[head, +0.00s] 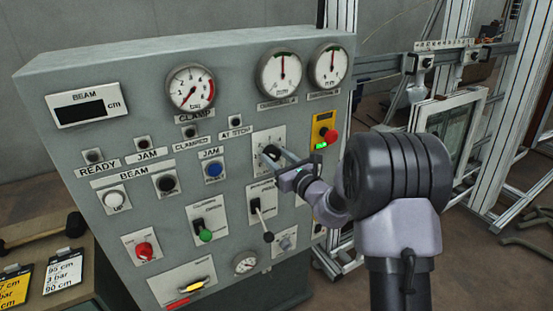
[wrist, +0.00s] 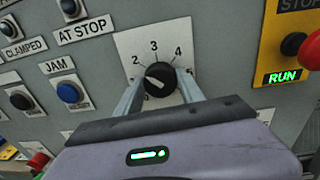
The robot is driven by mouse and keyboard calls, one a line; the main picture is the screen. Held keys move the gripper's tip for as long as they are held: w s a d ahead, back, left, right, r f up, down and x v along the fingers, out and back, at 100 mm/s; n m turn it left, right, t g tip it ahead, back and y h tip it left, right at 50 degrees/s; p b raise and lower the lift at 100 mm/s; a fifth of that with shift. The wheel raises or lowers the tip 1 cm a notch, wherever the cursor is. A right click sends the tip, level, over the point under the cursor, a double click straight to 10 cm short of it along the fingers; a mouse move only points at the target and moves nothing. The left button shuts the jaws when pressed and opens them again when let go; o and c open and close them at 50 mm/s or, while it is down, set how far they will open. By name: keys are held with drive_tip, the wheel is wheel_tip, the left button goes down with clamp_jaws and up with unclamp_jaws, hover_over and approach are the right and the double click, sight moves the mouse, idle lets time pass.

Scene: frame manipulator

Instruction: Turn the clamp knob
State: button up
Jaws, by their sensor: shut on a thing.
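The clamp knob is a black round knob on a white numbered plate. It shows at the middle of the panel in the head view (head: 270,151) and close up in the wrist view (wrist: 159,77). The plate (wrist: 125,44) reads 2, 3 and 4 around its top; the lower numbers are partly hidden. My gripper (head: 276,157) is at the knob, with one finger on each side of it, shut on it, as the wrist view also shows (wrist: 160,84). The knob's white pointer mark points left and slightly up. The clamp gauge (head: 191,88) has its needle low on the left.
A red button (head: 331,136) with a green RUN light (head: 321,146) is close right of the knob. A blue JAM button (head: 213,169) is left of it. A lever (head: 262,222) sticks out below. The grey panel (head: 120,215) stands before my arm.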

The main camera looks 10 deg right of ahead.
drive_tip(key=n+b, duration=0.5)
drive_tip(key=shift+f, duration=0.25)
drive_tip(key=n+b, duration=0.3)
drive_tip(key=shift+a+r+b, duration=0.1)
drive_tip(key=shift+r+b, duration=0.05)
drive_tip(key=shift+b, duration=0.15)
idle(0.3)
drive_tip(key=o, duration=1.4)
drive_tip(key=shift+r, duration=0.1)
drive_tip(key=shift+c, duration=0.2)
drive_tip(key=p+v, duration=0.2)
drive_tip(key=v, duration=1.5)
drive_tip(key=shift+s+r, duration=0.3)
drive_tip(key=shift+a, duration=0.15)
